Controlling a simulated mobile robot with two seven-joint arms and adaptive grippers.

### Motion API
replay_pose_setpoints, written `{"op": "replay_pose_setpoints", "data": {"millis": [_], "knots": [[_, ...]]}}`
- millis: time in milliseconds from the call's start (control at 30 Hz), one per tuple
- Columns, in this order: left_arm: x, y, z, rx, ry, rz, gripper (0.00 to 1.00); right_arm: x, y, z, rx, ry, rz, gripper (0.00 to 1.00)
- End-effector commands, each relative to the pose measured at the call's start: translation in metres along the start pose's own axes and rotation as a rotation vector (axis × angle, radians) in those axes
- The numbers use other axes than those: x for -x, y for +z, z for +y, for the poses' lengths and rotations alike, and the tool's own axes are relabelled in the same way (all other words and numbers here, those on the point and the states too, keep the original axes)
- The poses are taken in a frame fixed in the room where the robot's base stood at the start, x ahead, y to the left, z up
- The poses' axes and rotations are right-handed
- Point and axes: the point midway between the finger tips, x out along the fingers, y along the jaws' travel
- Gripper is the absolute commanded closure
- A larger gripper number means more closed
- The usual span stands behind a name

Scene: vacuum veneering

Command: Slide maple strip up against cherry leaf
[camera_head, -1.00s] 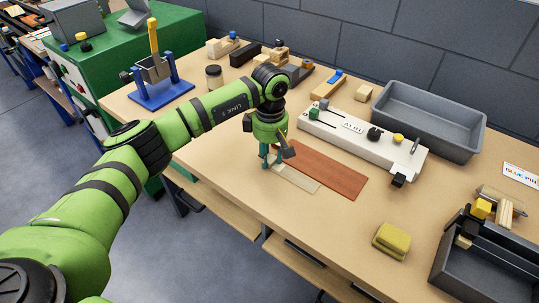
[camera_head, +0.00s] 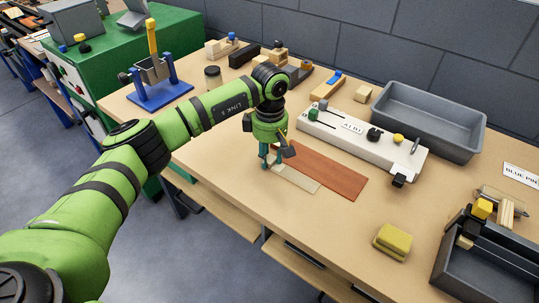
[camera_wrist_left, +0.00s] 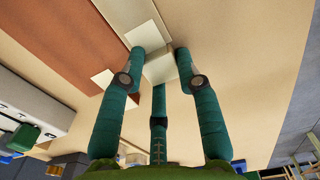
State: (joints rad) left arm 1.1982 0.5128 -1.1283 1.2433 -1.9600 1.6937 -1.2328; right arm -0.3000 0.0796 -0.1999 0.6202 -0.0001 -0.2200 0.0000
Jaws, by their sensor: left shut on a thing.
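The maple strip (camera_head: 298,179) is a pale, narrow sheet lying flat on the workbench. The reddish-brown cherry leaf (camera_head: 330,171) lies alongside it, on its far side. In the wrist view the strip (camera_wrist_left: 136,14) runs along the edge of the cherry leaf (camera_wrist_left: 58,38). They look edge to edge or nearly so; I cannot tell whether a thin gap is left. My left gripper (camera_head: 271,160) points down at the strip's left end. In the wrist view its fingers (camera_wrist_left: 160,62) close around a pale block-like part at that end. My right gripper is out of view.
Behind the leaf is a long white fixture (camera_head: 365,140) with knobs, then a grey bin (camera_head: 428,119). A yellow sponge (camera_head: 391,242) lies at the front right, near a dark tray (camera_head: 480,275). A small pale patch (camera_wrist_left: 103,79) lies at the leaf's end. Bench between strip and sponge is clear.

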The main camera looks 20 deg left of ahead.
Motion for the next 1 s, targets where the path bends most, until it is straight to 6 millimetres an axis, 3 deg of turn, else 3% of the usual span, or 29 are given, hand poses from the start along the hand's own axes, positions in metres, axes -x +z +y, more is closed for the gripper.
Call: {"op": "replay_pose_setpoints", "data": {"millis": [33,67,100,433,567,1000], "knots": [[0.0,0.0,0.001,0.0,0.0,0.0,0.97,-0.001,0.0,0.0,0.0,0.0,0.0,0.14],[0.0,0.0,0.0,0.0,0.0,0.0,0.54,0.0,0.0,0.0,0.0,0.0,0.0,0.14],[0.0,0.0,0.0,0.0,0.0,0.0,0.39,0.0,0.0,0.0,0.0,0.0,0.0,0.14],[0.001,0.0,0.0,0.0,0.0,0.0,0.39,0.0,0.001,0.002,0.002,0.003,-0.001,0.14],[0.01,0.0,0.001,-0.001,0.002,0.001,0.39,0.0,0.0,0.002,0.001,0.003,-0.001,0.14],[0.096,0.0,0.001,0.0,0.003,0.001,0.39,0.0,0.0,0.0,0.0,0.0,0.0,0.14]]}}
